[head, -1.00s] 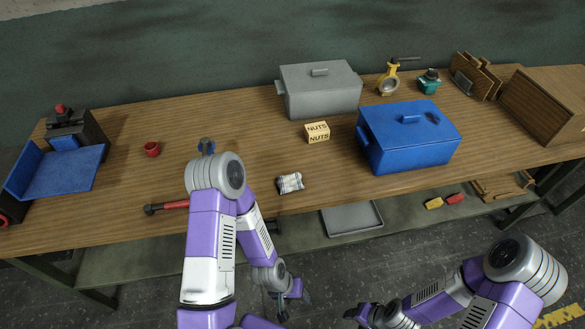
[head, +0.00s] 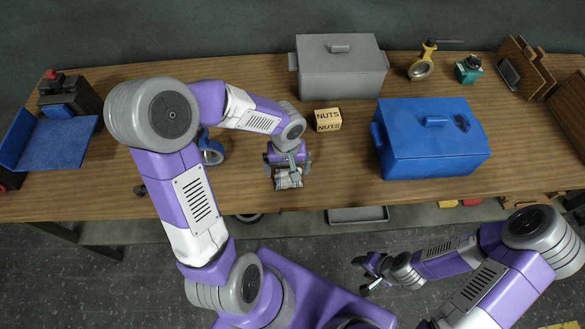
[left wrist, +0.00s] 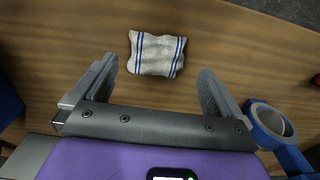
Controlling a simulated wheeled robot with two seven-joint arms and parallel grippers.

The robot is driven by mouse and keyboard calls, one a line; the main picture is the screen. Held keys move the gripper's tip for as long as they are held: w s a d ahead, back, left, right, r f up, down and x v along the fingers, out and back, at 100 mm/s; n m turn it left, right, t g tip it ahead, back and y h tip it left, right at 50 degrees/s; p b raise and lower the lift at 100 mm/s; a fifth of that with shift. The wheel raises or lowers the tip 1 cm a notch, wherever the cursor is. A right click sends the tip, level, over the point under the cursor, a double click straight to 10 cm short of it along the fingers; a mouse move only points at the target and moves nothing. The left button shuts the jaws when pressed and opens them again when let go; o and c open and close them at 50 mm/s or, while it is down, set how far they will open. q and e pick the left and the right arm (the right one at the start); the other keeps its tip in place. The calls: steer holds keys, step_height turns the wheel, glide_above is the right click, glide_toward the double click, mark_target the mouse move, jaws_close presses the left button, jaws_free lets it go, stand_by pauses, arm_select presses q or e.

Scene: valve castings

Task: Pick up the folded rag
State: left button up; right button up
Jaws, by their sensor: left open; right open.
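The folded rag (head: 287,180) lies on the wooden table near its front edge. It is white with blue stripes, and my left gripper partly covers it in the head view. My left gripper (head: 287,173) is open and empty, above and around the rag as the head sees it. In the left wrist view the whole rag (left wrist: 157,54) shows beyond the open fingertips of my left gripper (left wrist: 158,78), roughly centred between them. I see no contact. My right gripper (head: 368,272) is open and empty, in front of the table over the floor.
A "NUTS" box (head: 328,119) stands behind the rag, with a grey lidded bin (head: 340,75) farther back. A blue lidded bin (head: 432,155) stands to the right. A blue ring-shaped part (left wrist: 271,124) lies left of the rag in the head view.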

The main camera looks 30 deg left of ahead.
mark_target(288, 179)
arm_select(q)
step_height(288, 179, down, 6)
steer(key=shift+d+f+b, duration=0.1)
steer(key=shift+f+b, duration=0.05)
steer(key=shift+b, duration=0.5)
steer(key=c, duration=1.1)
step_height(288, 179, up, 10)
steer(key=p, duration=0.2)
steer(key=shift+p, duration=0.3)
steer(key=shift+c, duration=0.2)
